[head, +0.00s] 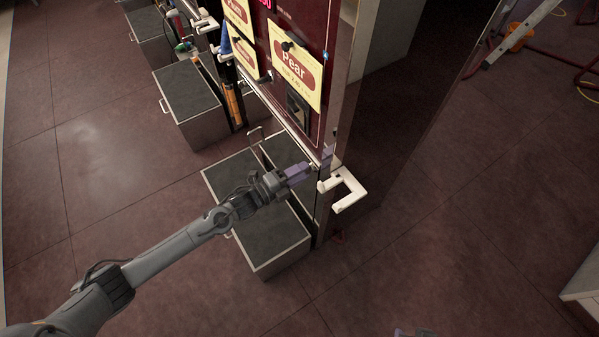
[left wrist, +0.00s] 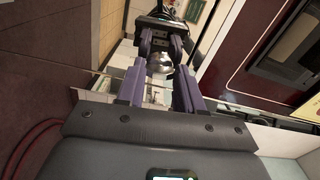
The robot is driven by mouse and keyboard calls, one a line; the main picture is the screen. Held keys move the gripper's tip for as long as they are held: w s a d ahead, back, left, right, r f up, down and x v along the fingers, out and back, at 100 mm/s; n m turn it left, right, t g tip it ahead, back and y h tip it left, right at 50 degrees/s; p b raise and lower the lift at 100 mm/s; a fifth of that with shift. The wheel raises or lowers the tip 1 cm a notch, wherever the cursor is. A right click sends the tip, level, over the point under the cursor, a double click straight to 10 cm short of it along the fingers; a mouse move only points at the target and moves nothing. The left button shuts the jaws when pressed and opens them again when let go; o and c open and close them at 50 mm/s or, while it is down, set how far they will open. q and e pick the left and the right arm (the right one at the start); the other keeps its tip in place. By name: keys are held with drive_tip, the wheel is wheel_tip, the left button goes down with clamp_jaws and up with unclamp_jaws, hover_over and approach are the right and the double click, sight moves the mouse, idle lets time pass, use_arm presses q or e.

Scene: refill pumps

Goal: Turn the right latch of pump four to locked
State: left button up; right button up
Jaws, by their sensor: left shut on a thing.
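Pump four, with a dark red front (head: 300,40) and a yellow "Pear" label (head: 294,66), stands in the upper middle of the head view. My left gripper (head: 314,165) is at the pump's lower front corner, its purple fingers on either side of the edge. It is shut on what appears to be the right latch; the fingers hide most of it, so its angle is unclear. In the left wrist view a silver round part (left wrist: 160,63) shows between the purple fingers.
A white U-shaped bracket (head: 349,190) sticks out just right of the gripper. A grey-topped step box (head: 275,237) stands below the arm, and another (head: 186,90) is farther back. A ladder (head: 520,30) with red tubing is at the upper right.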

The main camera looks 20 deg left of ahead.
use_arm(q)
drive_tip(key=shift+m, duration=0.6)
drive_tip(key=o, duration=1)
drive_tip(key=shift+o, duration=0.2)
drive_tip(key=p+v, duration=0.2)
drive_tip(key=v, duration=0.8)
drive_tip(key=shift+s+a+p, duration=0.2)
drive_tip(key=shift+s+p, duration=0.15)
